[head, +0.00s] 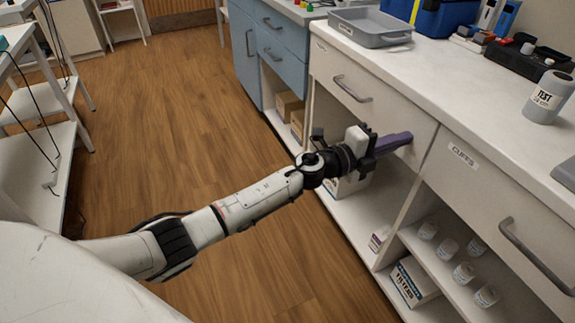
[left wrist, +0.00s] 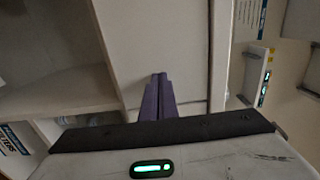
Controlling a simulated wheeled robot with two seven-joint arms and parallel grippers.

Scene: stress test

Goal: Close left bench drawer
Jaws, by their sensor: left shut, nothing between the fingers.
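The left bench drawer (head: 385,100) is a white front with a grey bar handle (head: 352,89), under the white worktop. It looks flush or nearly flush with the bench; a small gap cannot be ruled out. My left gripper (head: 408,137) has purple fingers, shut and empty. Its tips are at the drawer front's lower right part, right of and below the handle. In the left wrist view the shut fingers (left wrist: 158,98) point at the white drawer front (left wrist: 165,45), touching or very close. My right gripper is not in view.
A drawer labelled CUFFS (head: 480,175) is to the right. Open shelves below hold several jars and boxes (head: 412,282). The wooden floor (head: 150,120) is clear.

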